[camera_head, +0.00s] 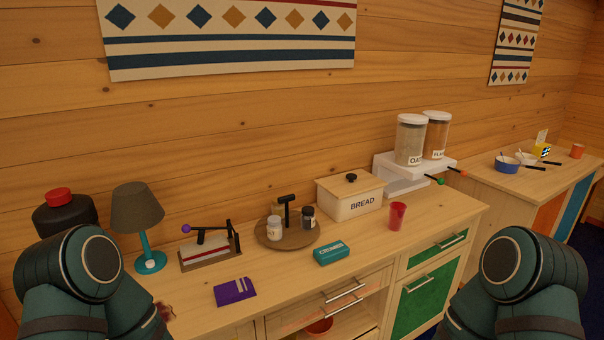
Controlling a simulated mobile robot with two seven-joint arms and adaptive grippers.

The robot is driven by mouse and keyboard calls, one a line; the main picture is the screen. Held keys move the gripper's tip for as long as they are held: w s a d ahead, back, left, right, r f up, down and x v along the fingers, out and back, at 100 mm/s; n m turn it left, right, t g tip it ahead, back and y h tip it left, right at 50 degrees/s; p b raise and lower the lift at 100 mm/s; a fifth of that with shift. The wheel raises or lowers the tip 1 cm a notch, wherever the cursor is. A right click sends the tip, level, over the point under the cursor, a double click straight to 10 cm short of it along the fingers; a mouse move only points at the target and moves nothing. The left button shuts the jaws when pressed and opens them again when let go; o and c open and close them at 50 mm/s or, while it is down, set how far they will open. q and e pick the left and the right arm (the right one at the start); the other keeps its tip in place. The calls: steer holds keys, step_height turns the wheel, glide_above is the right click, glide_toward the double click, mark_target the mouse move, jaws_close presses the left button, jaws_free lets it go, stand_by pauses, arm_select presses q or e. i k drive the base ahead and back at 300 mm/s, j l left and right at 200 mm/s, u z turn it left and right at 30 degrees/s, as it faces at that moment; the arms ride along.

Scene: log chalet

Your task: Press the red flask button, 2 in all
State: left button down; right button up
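A black flask (66,218) with a red button (58,196) on top stands at the far left end of the wooden counter, near the log wall. Its lower part is hidden behind my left arm. The button looks raised, but I cannot tell its exact travel from here. Links of both my arms show at the lower left and lower right. Neither gripper shows in the head view, so nothing is seen touching the flask.
Beside the flask stands a lamp (137,214). Along the counter (290,280) are a lever device (208,248), a round tray (299,244) with jars, a purple packet (234,291), a teal box (331,253), a bread bin (346,202) and a red cup (397,216).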

mark_target(58, 196)
steer(key=u, duration=1.45)
